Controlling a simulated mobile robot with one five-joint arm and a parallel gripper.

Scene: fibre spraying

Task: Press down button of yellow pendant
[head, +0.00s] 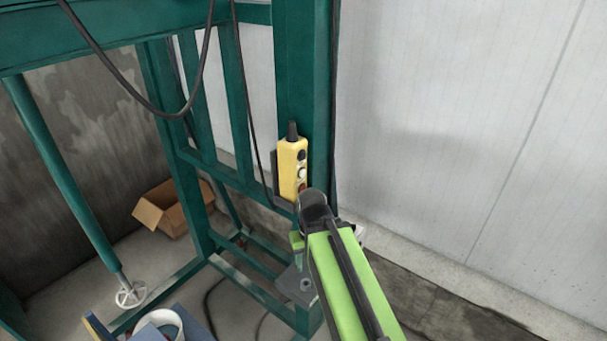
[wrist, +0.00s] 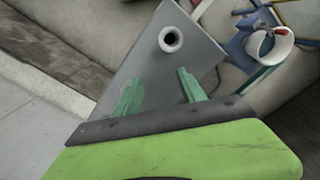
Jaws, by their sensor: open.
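The yellow pendant (head: 291,168) hangs upright on the green frame post in the head view. A dark button, a white button and a red button show down its face; the red one sits lowest, close above my arm's end in the picture. My gripper (wrist: 157,90) is open and empty in the wrist view, its two green fingers apart above a grey plate. In the head view my arm's end is just below and right of the pendant, and the fingers are mostly hidden. The pendant does not show in the wrist view.
The green steel frame (head: 305,70) stands around the pendant, with black cables hanging from it. The grey plate (wrist: 201,60) with a round hole lies below my gripper. A cardboard box (head: 166,207) and a white bucket (head: 165,323) stand at left. A pale wall is at right.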

